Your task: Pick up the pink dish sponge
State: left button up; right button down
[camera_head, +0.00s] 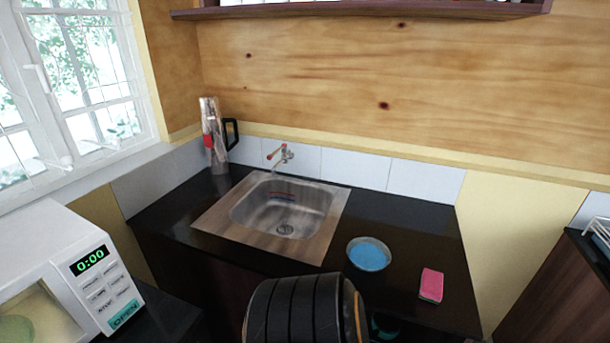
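The pink dish sponge (431,285) lies flat on the right part of the black counter (400,221), near its front edge. It is a small pink block with a thin green layer showing along its lower edge. Nothing touches it, and it is apart from the bowl to its left. Neither of my grippers is in view, so their state does not show.
A bowl with a blue inside (369,253) stands left of the sponge. A steel sink (284,210) with a tap (281,155) lies farther left. A white microwave (57,278) is at lower left. A dark ribbed shape at bottom middle hides the counter's front.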

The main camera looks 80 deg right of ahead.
aim_at(431, 287)
jog(key=z, duration=3.1)
